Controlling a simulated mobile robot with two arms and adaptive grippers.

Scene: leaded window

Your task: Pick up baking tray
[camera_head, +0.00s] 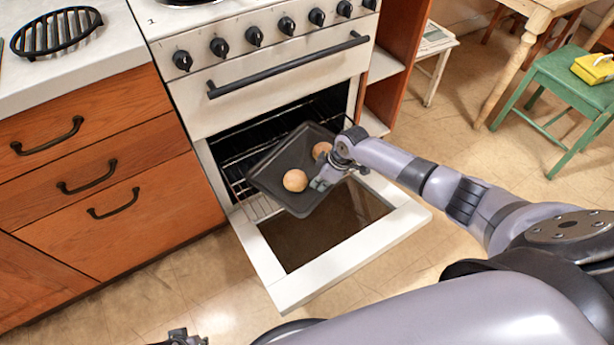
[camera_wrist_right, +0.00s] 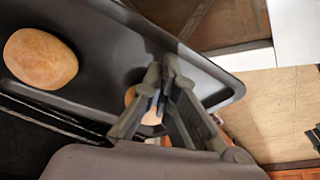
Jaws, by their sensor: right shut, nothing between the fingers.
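The dark baking tray (camera_head: 278,163) is partly out of the open oven, over the lowered door. It holds two round buns. One bun (camera_head: 295,180) lies near the tray's middle and the other (camera_head: 322,150) lies beside my right wrist. My right gripper (camera_head: 319,185) is at the tray's right side, shut and empty. In the right wrist view, the closed fingers (camera_wrist_right: 162,88) are over the tray (camera_wrist_right: 105,50) and partly hide one bun (camera_wrist_right: 131,96). The other bun (camera_wrist_right: 40,58) shows whole. I cannot tell whether the fingers touch the tray. Part of my left gripper (camera_head: 180,338) shows at the bottom edge.
The oven door (camera_head: 330,225) is open and lies low in front of the oven. A wire rack (camera_head: 258,207) is under the tray. Wooden drawers (camera_head: 95,170) stand to the left. Floor between is clear.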

